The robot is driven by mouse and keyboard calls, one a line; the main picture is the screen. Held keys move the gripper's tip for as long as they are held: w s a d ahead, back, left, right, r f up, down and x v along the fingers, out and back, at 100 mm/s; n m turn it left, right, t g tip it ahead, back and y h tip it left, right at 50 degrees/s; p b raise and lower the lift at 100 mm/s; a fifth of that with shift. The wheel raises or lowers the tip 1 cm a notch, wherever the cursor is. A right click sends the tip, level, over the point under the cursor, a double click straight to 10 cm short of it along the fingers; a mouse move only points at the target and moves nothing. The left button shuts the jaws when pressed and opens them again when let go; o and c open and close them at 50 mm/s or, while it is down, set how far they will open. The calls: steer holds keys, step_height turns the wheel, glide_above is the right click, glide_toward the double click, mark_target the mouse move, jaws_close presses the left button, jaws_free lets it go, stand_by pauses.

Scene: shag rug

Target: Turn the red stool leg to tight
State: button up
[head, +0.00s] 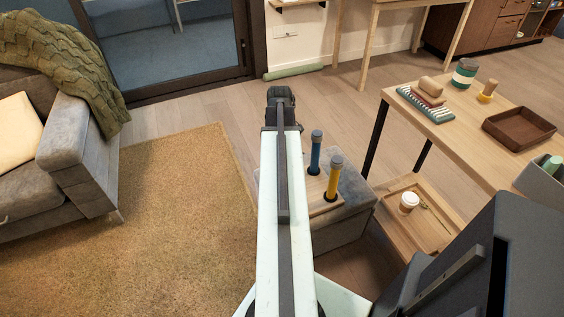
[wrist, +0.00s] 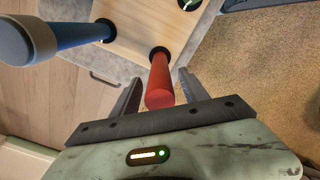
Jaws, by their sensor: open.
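The red stool leg (wrist: 160,82) shows in the wrist view, standing in a dark socket in the light wooden board (wrist: 135,32). My gripper (wrist: 158,88) is open, with one finger on each side of the red leg and a gap visible on both sides. In the head view my arm hides the red leg, and my gripper (head: 281,97) shows only as a dark shape at the arm's far end. A blue leg (head: 315,152) and a yellow leg (head: 333,178) stand upright in the board. The blue leg also shows at the wrist view's left (wrist: 60,38).
The board rests on a grey upholstered block (head: 352,190). A wooden table (head: 465,125) with a brown tray (head: 519,128) is at right. A grey sofa (head: 75,150) is at left; the rug (head: 150,220) between is clear.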

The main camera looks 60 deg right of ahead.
steer(key=c, duration=1.1)
steer(key=shift+a, duration=0.15)
jaws_close()
